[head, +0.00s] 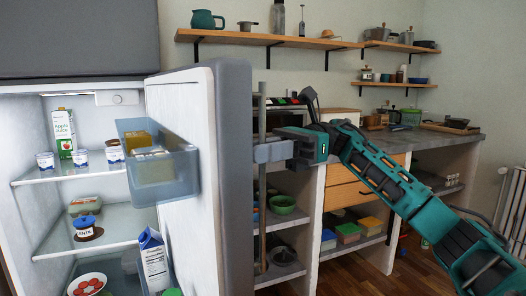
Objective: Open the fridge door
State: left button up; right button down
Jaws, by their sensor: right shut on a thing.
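The fridge door (186,150) stands open, seen nearly edge-on, with its shelved inner side facing left and the lit fridge interior (95,180) showing. A long vertical bar handle (262,205) runs along the outer side of the door. My right gripper (264,152) reaches in from the right and is shut on the handle at its upper middle. The fingertips are partly hidden around the bar. My left gripper is not in view.
The fridge holds a juice carton (63,132), small tubs and a jar; the door bins hold a milk carton (153,262) and packages. A masonry counter (420,143) with drawers and open shelves stands behind. A radiator (513,212) is at right.

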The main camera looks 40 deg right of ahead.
jog(key=shift+d, duration=0.25)
dwell(0.3)
jog(key=c, duration=1.3)
grip_release()
jog(key=shift+c, duration=0.2)
jog(key=shift+d, duration=0.1)
jog(key=d+p, duration=0.1)
jog(key=d, duration=1.1)
jog(key=shift+s+d+p, duration=0.25)
jog(key=shift+d+p, duration=0.05)
jog(key=shift+d, duration=0.05)
